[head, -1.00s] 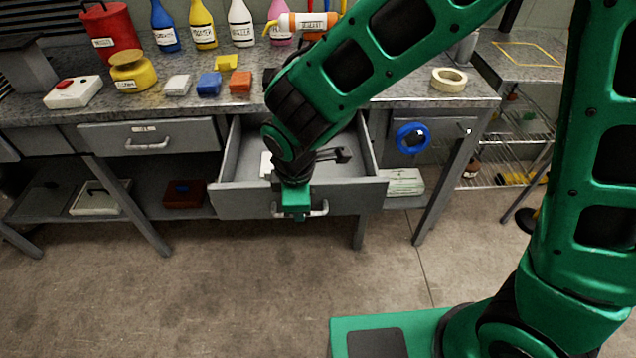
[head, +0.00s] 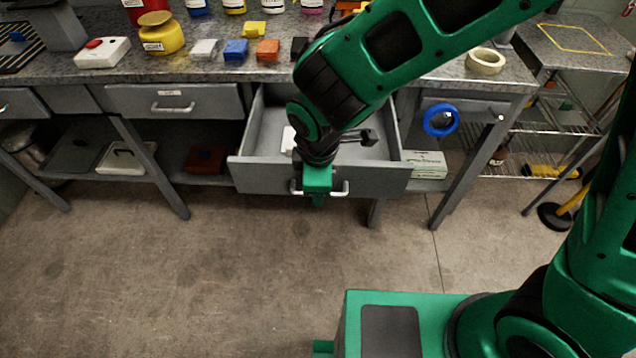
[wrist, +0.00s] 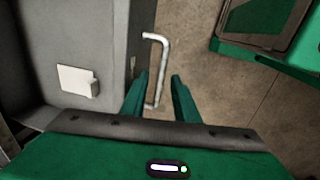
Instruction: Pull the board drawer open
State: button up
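The board drawer (head: 390,178) is the grey drawer under the middle of the bench, and it stands pulled out with its inside showing. Its pale bar handle (head: 341,189) is on the front face; the handle also shows in the wrist view (wrist: 164,62). My gripper (head: 318,199) is at the handle, pointing down. In the wrist view my gripper's (wrist: 160,84) two green fingers stand apart, one on each side of the handle bar, with gaps beside the bar. A white piece (wrist: 76,81) lies inside the drawer. My arm hides part of the drawer's interior.
A closed drawer (head: 200,101) is to the left. A blue ring (head: 440,119) is on the bench front at right. Bench legs stand on both sides. The floor (head: 230,270) before the drawer is clear up to my green base. Coloured blocks and a tape roll (head: 485,61) are on the benchtop.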

notch_tip(320, 180, up, 11)
jog(key=s, duration=0.1)
jog(key=shift+s+f, duration=0.2)
jog(key=shift+s, duration=0.2)
dwell(0.3)
jog(key=w+d+r+m+g+h, duration=0.15)
jog(key=d+m, duration=0.45)
jog(key=d, duration=0.7)
jog(key=w+d+r+m+t, duration=0.1)
jog(key=w+d+r+m, duration=0.3)
jog(key=d, duration=0.8)
jog(key=s+d+f+m+g+y, duration=0.1)
jog(key=s+d+f+m, duration=0.1)
jog(key=s+d+m, duration=1.2)
jog(key=s+d, duration=0.2)
jog(key=d, duration=0.3)
jog(key=shift+s+f+m+g, duration=0.2)
jog(key=shift+s+m+g, duration=0.05)
jog(key=shift+m+g, duration=0.15)
jog(key=shift+y, duration=0.25)
